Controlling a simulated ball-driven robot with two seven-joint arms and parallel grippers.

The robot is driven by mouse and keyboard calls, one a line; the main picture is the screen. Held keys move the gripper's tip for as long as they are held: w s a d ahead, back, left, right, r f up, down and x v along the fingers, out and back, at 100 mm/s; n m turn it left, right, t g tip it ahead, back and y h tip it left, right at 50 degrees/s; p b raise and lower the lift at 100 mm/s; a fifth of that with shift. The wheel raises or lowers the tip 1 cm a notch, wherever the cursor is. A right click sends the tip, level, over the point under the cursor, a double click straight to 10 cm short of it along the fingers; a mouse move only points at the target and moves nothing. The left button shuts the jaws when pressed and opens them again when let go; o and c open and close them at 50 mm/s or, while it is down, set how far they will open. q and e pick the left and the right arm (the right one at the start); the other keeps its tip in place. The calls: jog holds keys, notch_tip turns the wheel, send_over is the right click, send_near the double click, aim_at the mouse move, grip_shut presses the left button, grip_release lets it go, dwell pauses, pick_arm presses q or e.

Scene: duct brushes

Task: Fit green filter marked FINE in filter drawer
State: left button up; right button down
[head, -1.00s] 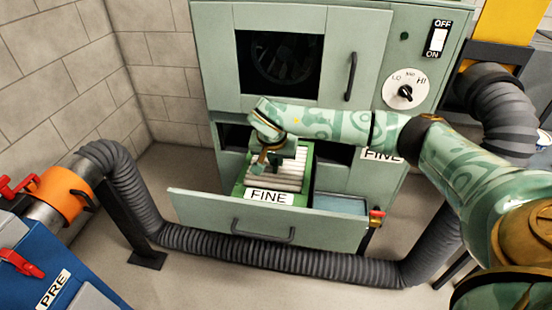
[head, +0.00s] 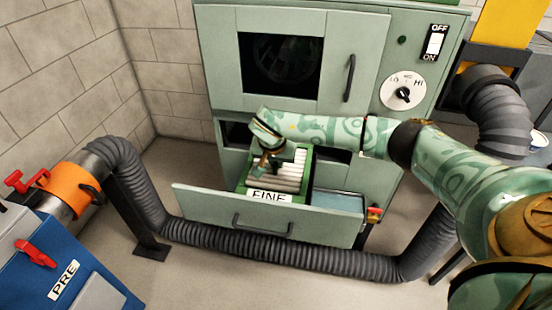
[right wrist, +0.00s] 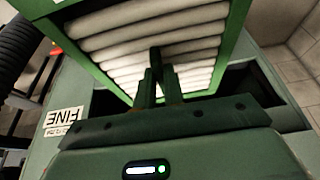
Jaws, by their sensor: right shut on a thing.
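The green filter (head: 291,177) has white pleats and a white FINE label on its front edge. It is inside the pulled-out filter drawer (head: 205,203), on the left part. The drawer front hides the bottom of the label. My right gripper (head: 268,164) reaches over the filter from the right and is shut on it. In the right wrist view the fingers (right wrist: 158,80) are closed at the pleats of the filter (right wrist: 110,88). Whether the filter rests on the drawer floor is hidden. My left gripper is not in view.
A bluish bare section (head: 338,201) of the drawer lies right of the filter. A grey ribbed hose (head: 270,249) runs along the floor before the drawer. A blue unit marked PRE (head: 65,280) stands at the left. The upper cabinet door (head: 365,50) is shut.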

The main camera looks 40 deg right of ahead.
aim_at(276, 172)
notch_tip(276, 172, down, 2)
jog(key=shift+f+b, duration=0.1)
jog(key=shift+b, duration=0.2)
jog(key=shift+f, duration=0.75)
jog(key=shift+f+b, duration=0.2)
jog(key=shift+b, duration=0.15)
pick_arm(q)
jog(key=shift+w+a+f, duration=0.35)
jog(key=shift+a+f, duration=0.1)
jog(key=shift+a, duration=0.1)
pick_arm(e)
jog(key=shift+f, duration=0.1)
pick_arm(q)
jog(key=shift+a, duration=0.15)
